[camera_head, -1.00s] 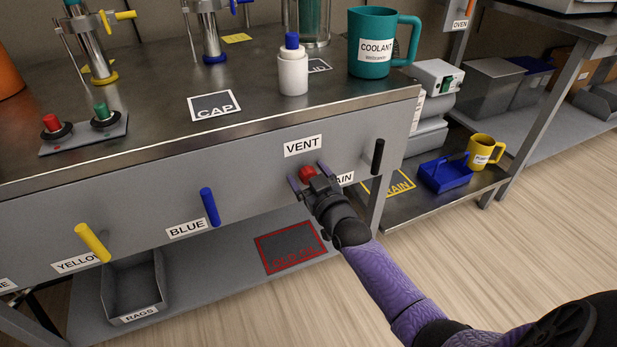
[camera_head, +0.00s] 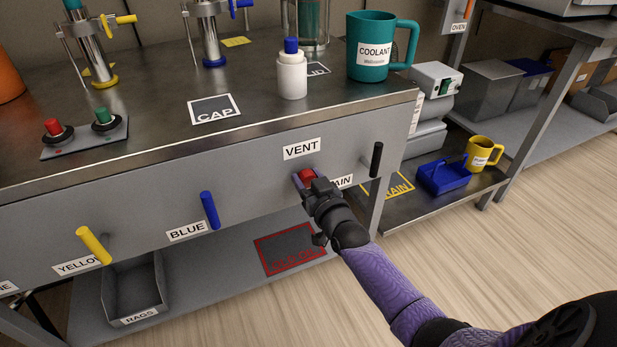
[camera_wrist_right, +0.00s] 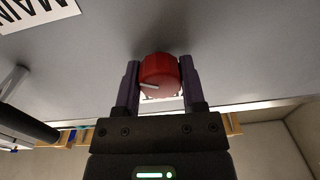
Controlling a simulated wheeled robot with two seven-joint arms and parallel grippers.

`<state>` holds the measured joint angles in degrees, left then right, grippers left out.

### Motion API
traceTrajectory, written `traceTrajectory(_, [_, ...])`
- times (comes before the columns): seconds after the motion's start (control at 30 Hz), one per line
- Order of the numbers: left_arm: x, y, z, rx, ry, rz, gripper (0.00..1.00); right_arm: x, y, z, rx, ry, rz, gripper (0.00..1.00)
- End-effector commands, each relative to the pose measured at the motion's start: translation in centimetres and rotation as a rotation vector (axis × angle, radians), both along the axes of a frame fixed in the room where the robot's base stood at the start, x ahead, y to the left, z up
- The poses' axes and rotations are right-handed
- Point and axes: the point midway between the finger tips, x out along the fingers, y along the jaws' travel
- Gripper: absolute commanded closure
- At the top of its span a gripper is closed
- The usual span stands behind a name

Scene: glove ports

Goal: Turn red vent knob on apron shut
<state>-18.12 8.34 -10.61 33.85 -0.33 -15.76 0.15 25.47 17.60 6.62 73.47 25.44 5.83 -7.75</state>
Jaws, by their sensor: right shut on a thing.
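The red vent knob (camera_head: 307,175) sits on the grey apron (camera_head: 262,178) under the VENT label (camera_head: 301,148). My right gripper (camera_head: 307,179) is at the knob, its fingers on either side of it. In the right wrist view the red knob (camera_wrist_right: 160,75) lies between the two purple fingers of my right gripper (camera_wrist_right: 160,80), shut on it. A pale pointer line shows on the knob's face, pointing to the left in that view. My left gripper is not in view.
A black handle (camera_head: 376,159) stands out from the apron right of the knob. A blue handle (camera_head: 209,210) and a yellow handle (camera_head: 93,245) stand out to the left. A white bottle (camera_head: 291,75) and a teal coolant mug (camera_head: 376,46) stand on the bench above.

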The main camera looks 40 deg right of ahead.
Motion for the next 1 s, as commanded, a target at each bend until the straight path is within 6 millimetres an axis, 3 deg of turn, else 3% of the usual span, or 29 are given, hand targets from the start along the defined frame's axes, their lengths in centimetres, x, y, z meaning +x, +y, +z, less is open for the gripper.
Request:
traceTrajectory(0.33, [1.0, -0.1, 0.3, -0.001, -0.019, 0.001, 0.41, 0.0, 0.0, 0.0, 0.317, -0.072, 0.001, 1.0])
traceTrajectory(1.0, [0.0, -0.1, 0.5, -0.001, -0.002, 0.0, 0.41, 0.0, 0.0, -0.2, 0.882, -0.208, 0.0, 1.0])
